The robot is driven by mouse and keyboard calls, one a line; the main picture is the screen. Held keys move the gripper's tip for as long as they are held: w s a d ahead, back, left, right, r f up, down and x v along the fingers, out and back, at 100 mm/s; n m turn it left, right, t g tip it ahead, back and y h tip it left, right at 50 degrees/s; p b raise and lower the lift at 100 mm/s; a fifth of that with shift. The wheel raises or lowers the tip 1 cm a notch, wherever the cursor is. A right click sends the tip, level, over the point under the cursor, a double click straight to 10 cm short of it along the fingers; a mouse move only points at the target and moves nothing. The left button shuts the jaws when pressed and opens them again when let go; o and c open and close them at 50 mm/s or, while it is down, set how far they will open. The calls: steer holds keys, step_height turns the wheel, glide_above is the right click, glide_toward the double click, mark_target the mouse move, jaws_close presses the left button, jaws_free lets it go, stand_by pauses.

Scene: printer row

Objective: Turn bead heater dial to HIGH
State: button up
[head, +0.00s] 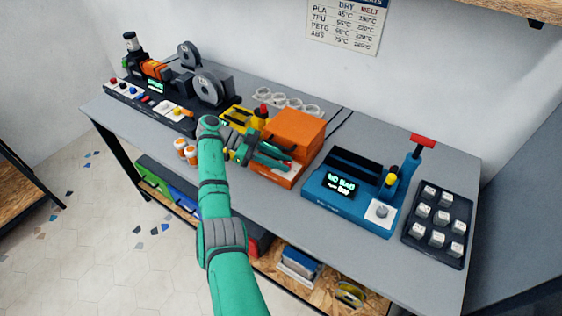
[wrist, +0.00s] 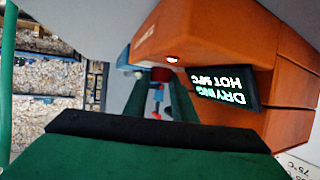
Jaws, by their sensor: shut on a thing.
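The orange heater box (head: 298,130) stands mid-bench. My gripper (head: 288,165) is at the box's front side. In the wrist view the fingers of my gripper (wrist: 160,88) are shut on a dark red knob-like piece (wrist: 161,73), apparently the dial. The fingers hide most of it, and its setting and marks cannot be read.
A blue sealer (head: 345,205) with a NO BAG display and a tray of white cubes (head: 438,222) stand to the right. A black machine with spools (head: 160,100) is at the left. Orange-and-white jars (head: 187,152) stand beside my arm; shelf bins (head: 160,182) are below.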

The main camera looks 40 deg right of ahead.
steer(key=shift+s+f, duration=0.15)
steer(key=shift+f, duration=0.05)
steer(key=o, duration=0.9)
steer(key=shift+o, duration=0.8)
steer(key=shift+r, duration=0.1)
steer(key=shift+n+t+h, duration=0.3)
steer(key=shift+t+h, duration=0.1)
